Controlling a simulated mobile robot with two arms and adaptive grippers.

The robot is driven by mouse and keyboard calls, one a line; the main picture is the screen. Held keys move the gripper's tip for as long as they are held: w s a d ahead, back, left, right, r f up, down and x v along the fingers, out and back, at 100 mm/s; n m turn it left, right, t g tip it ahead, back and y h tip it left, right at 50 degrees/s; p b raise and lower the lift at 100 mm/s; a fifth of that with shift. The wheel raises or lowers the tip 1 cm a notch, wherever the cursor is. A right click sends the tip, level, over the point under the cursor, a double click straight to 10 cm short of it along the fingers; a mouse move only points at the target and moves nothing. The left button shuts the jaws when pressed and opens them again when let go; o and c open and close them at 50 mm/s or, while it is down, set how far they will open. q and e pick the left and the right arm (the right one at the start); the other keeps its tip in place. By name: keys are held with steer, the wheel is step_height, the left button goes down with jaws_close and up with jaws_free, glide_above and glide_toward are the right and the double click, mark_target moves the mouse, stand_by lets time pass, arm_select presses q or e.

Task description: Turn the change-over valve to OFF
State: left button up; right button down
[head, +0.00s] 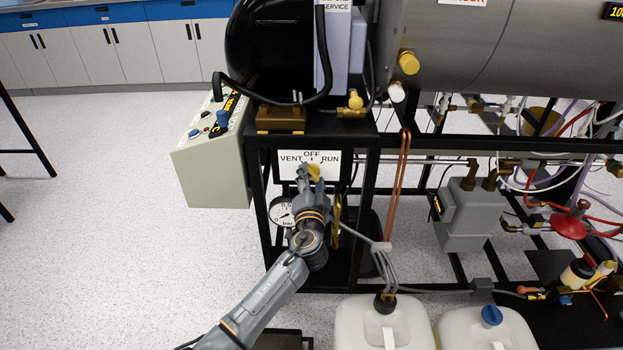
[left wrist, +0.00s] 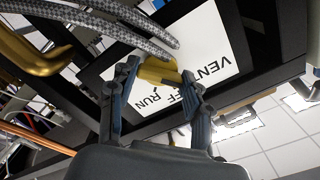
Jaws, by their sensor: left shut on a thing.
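The change-over valve's yellow handle (head: 314,171) sits at the lower middle of a white plate (head: 288,156) on the black frame. The plate reads VENT at left, OFF at top and RUN at right. My left gripper (head: 309,173) reaches up to the handle and partly covers it. In the left wrist view the handle (left wrist: 158,72) lies between the two fingers of my left gripper (left wrist: 160,76), which is shut on it. The plate (left wrist: 205,42) shows behind, tilted. I cannot tell exactly which word the handle points at. My right gripper is not in view.
A round gauge (head: 281,211) is left of my left wrist. A grey-green control box (head: 212,160) stands out at left. Orange tubes (head: 401,190) and a grey cable (head: 378,247) hang at right. White containers (head: 350,325) stand below. The floor at left is clear.

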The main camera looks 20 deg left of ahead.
arm_select(q)
steer(key=m, duration=0.3)
steer(key=shift+m+p, duration=0.3)
steer(key=shift+m, duration=0.2)
steer(key=shift+m+p, duration=0.5)
steer(key=shift+m, duration=1.5)
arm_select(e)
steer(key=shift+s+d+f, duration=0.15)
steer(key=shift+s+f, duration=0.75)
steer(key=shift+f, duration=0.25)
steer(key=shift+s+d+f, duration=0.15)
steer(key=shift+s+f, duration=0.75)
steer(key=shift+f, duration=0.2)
arm_select(q)
steer(key=o, duration=1.2)
steer(key=shift+c, duration=0.2)
steer(key=shift+s, duration=0.1)
steer(key=v, duration=1.2)
